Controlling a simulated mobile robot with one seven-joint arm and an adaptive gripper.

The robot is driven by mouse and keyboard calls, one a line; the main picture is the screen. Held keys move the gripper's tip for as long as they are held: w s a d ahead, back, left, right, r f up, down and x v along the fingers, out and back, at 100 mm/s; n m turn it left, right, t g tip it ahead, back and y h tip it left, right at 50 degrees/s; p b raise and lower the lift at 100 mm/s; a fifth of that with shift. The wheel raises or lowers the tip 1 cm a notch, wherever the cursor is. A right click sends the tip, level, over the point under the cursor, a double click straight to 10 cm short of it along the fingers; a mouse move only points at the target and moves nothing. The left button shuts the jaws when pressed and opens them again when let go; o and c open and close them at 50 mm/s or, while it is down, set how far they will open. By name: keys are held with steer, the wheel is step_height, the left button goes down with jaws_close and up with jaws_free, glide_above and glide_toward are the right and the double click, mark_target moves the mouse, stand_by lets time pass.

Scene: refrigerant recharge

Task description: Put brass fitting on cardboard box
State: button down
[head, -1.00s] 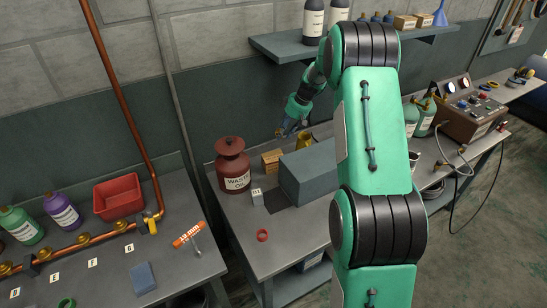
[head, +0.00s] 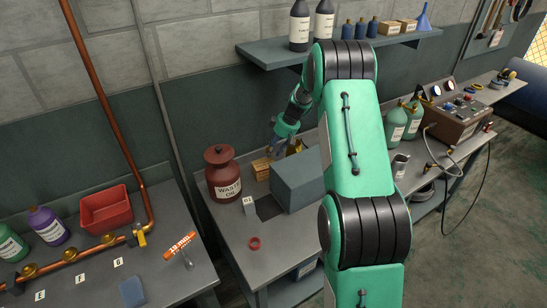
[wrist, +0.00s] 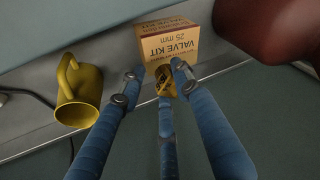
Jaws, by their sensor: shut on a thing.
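The cardboard box (wrist: 172,42), printed "VALVE KIT 25 mm", stands at the top centre of the wrist view. In the head view the cardboard box (head: 261,168) is on the middle bench, between the red-brown jar and the grey block. My gripper (wrist: 164,80) has blue fingers closed around the small brass fitting (wrist: 166,83). The fitting appears in front of the box's lower edge in the wrist view; I cannot tell its exact height or whether it touches the box. In the head view my gripper (head: 276,151) is just above and right of the box, and the fitting is too small to make out.
A brass-coloured jug (wrist: 80,90) is left of my fingers. The waste oil jar (head: 222,178) stands left of the box, and a large grey block (head: 297,180) stands to its right. A shelf (head: 275,52) with bottles hangs above. A red ring (head: 254,243) lies at the bench front.

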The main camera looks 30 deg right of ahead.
mark_target(271, 161)
steer(key=shift+f+b, duration=0.3)
steer(key=shift+f, duration=1.55)
steer(key=shift+f, duration=0.15)
steer(key=c, duration=1.3)
jaws_free()
steer(key=shift+o, duration=0.2)
steer(key=shift+s+d+r, duration=0.1)
steer(key=shift+d+r, duration=0.05)
steer(key=shift+r, duration=0.45)
steer(key=p+v, duration=0.2)
steer(key=v, duration=0.9)
